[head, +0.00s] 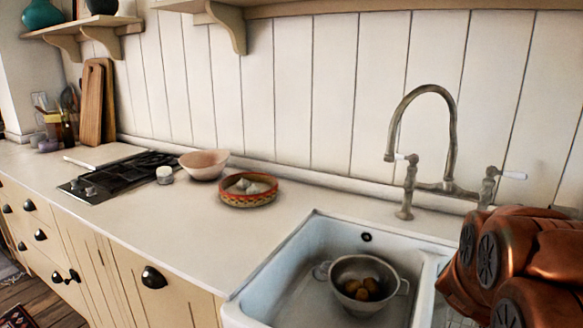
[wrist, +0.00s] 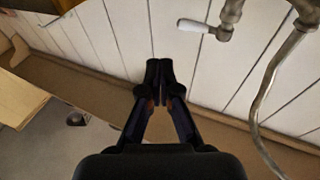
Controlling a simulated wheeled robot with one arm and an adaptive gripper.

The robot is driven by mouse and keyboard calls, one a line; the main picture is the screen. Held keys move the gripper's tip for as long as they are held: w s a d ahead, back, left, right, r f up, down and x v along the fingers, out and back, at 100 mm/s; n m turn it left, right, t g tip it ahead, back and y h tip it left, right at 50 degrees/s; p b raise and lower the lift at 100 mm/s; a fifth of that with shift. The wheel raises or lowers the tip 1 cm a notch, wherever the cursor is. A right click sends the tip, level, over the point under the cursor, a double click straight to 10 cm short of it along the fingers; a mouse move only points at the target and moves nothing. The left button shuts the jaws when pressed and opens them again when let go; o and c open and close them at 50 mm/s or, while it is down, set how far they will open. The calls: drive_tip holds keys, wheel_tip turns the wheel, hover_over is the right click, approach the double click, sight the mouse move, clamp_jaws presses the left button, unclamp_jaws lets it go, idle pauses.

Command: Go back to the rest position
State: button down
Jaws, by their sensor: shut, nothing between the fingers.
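My gripper (wrist: 160,75) is shut and empty in the wrist view, its fingertips together in front of the white plank wall. In the head view the copper-coloured links of my arm fill the lower right corner. My gripper itself does not show there. A metal colander (head: 342,268) with several brown round items (head: 362,289) stands in the white sink (head: 300,262). None of these is near my fingertips in the wrist view.
A curved tap (head: 452,130) rises behind the sink; its white-handled lever (wrist: 193,26) is close in the wrist view. A patterned basket (head: 248,202), a pink bowl (head: 204,174) and a black hob (head: 95,184) sit on the counter.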

drive_tip(key=w+a+f+n+t+y+p, duration=0.1)
drive_tip(key=w+a+f+n+y+p, duration=0.15)
drive_tip(key=a+y, duration=0.35)
drive_tip(key=w+a+f+n+t+y+p, duration=0.1)
drive_tip(key=w+a+f+n+y, duration=0.15)
drive_tip(key=a, duration=0.55)
drive_tip(key=s+a+f+n+g+y+p, duration=0.1)
drive_tip(key=s+a+f+g+y, duration=0.2)
drive_tip(key=a, duration=0.5)
drive_tip(key=s+a+n+g+y+p, duration=0.1)
drive_tip(key=s+a+n+y+p, duration=0.2)
drive_tip(key=a, duration=0.4)
drive_tip(key=s+a+f+n+g+y+p, duration=0.1)
drive_tip(key=s+a+g+y, duration=0.2)
drive_tip(key=s, duration=0.4)
drive_tip(key=s+a+f+g+p, duration=0.1)
drive_tip(key=s+a+g, duration=0.1)
drive_tip(key=s+a, duration=0.45)
drive_tip(key=s+r+n+g+p, duration=0.1)
drive_tip(key=s+g, duration=0.4)
drive_tip(key=s, duration=1.2)
drive_tip(key=shift+s+d+r+n+g+p, duration=0.3)
drive_tip(key=shift+d+r+p, duration=0.15)
drive_tip(key=shift+r, duration=0.4)
